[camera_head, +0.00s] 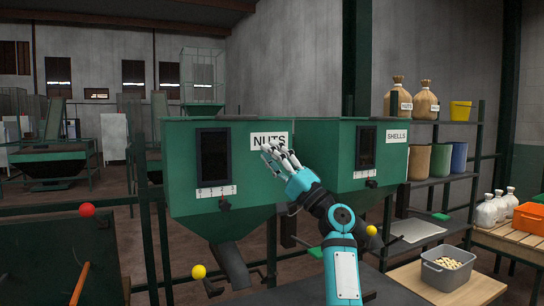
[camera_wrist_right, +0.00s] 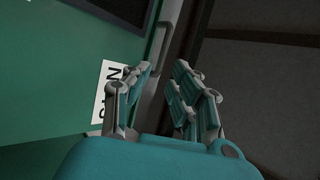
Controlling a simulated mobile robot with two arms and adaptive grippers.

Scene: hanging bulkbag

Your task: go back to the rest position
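My right gripper (camera_head: 277,153) is raised in front of the green hopper labelled NUTS (camera_head: 185,165), its fingers over the lower part of the NUTS label (camera_head: 268,139). In the right wrist view my gripper (camera_wrist_right: 165,75) has its fingers apart with nothing between them. The label (camera_wrist_right: 107,85) shows there behind the left finger, on the green hopper wall (camera_wrist_right: 60,65). I cannot tell whether the fingers touch the hopper. My left gripper is not in view.
A second green hopper labelled SHELLS (camera_head: 335,160) stands to the right. Chutes and yellow-knobbed levers (camera_head: 199,272) sit below the hoppers. A grey bin of nuts (camera_head: 447,270) stands on a wooden-topped table (camera_head: 405,275) at lower right. Shelves (camera_head: 455,180) hold sacks and buckets.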

